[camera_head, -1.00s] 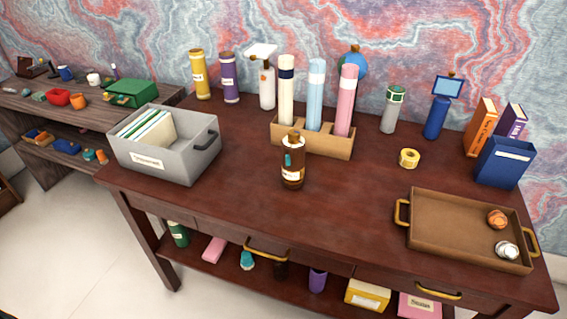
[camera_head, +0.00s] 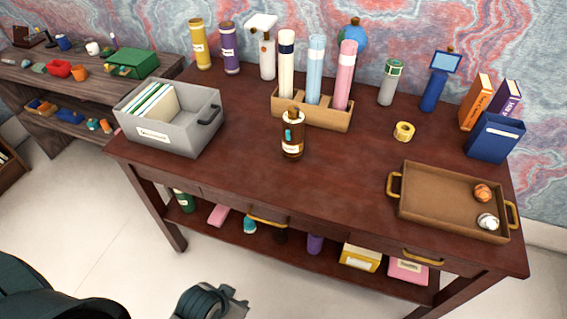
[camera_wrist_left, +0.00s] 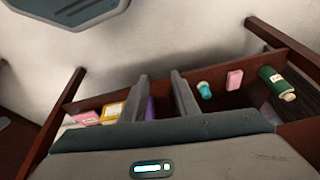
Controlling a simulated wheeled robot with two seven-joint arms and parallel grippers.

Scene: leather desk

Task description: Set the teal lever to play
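A dark brown bottle-shaped object (camera_head: 292,145) stands upright on the desk, left of the tray. A small teal piece (camera_head: 288,134), perhaps the teal lever, shows on its front; its setting is too small to read. My left gripper (camera_head: 240,298) is at the bottom of the head view, in front of and below the desk edge, well away from the brown object. In the left wrist view its two fingers (camera_wrist_left: 159,76) stand apart with nothing between them. My right gripper is not in view.
The desk (camera_head: 240,155) holds a grey bin (camera_head: 195,130), a tube holder (camera_head: 325,112), a yellow tape roll (camera_head: 404,131) and a brown tray (camera_head: 420,207). A lower shelf (camera_head: 285,258) carries several small items.

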